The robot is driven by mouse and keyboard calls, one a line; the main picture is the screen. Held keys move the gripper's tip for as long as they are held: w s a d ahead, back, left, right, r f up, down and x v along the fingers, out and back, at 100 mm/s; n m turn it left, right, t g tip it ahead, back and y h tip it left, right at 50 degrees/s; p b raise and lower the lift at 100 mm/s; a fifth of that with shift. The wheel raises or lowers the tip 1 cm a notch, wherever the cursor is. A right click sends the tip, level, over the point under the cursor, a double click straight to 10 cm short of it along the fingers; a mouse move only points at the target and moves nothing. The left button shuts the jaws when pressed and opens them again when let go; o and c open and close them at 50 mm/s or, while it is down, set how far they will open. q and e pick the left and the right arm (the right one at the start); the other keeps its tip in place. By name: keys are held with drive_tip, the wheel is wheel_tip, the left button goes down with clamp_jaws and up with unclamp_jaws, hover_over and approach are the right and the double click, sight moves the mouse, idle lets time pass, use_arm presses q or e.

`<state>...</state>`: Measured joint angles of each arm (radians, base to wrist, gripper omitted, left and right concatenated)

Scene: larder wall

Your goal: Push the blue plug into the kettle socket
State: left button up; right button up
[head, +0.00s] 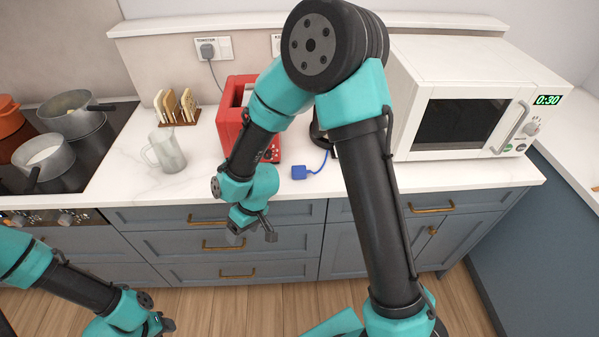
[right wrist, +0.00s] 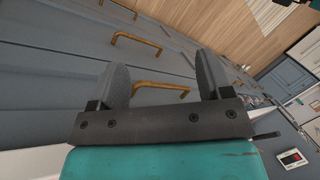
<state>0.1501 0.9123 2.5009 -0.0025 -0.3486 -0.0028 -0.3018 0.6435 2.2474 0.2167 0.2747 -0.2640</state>
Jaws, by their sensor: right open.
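The blue plug (head: 299,172) lies on the worktop near its front edge, right of the red toaster. Its blue cord curves up toward a dark object (head: 316,132), mostly hidden behind my right arm. The wall plate labelled with a K (head: 276,45), likely the kettle socket, is mostly hidden by the same arm. My right gripper (head: 252,236) is open and empty, pointing down in front of the drawers, below and left of the plug. Its two fingers (right wrist: 163,85) stand apart in the right wrist view, with nothing between them.
The toaster socket (head: 226,47) holds a grey plug. The red toaster (head: 227,125) stands left of the blue plug, the white microwave (head: 405,115) right. A glass mug (head: 168,153), toast rack (head: 180,122) and hob pots (head: 45,160) are further left. Gold handles (head: 237,274) project from the drawers.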

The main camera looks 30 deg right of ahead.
drive_tip(key=w+d+r+n+h, duration=0.1)
drive_tip(key=w+d+r+n, duration=0.2)
drive_tip(key=d+r, duration=0.9)
drive_tip(key=w+d+r+n+t+h, duration=0.1)
drive_tip(key=d+r+n, duration=0.4)
drive_tip(key=d+r, duration=0.6)
drive_tip(key=w+d+h, duration=0.1)
drive_tip(key=w, duration=0.1)
drive_tip(key=shift+w+r+n, duration=0.35)
drive_tip(key=shift+w+n, duration=0.05)
hover_over(299, 169)
drive_tip(key=f, duration=1.2)
drive_tip(key=shift+d, duration=0.4)
drive_tip(key=shift+f, duration=0.1)
drive_tip(key=shift+a+f, duration=0.2)
drive_tip(key=shift+f, duration=1.1)
drive_tip(key=shift+a+f, duration=0.15)
drive_tip(key=shift+f, duration=1.1)
